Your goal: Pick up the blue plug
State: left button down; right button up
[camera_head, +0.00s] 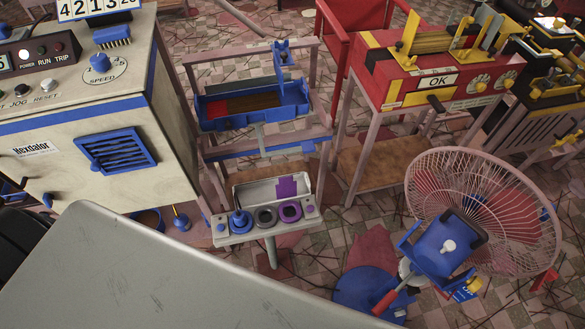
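The blue plug (241,222) stands upright at the left end of a small grey shelf (226,240) on a post. It has a wide round base and a narrower knob on top. Beside it on the same shelf are a dark grey ring (265,218) and a purple ring (290,211). Neither of my grippers shows in the head view. Nothing touches the plug from above.
An open metal tray (262,193) with a purple piece (287,188) lies behind the plug. A cream control cabinet (100,165) stands left. A fan (520,220) stands right. A large grey surface (150,280) fills the lower left.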

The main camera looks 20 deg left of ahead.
aim_at(240, 219)
jog(key=j+u, duration=0.1)
jog(key=u, duration=1.05)
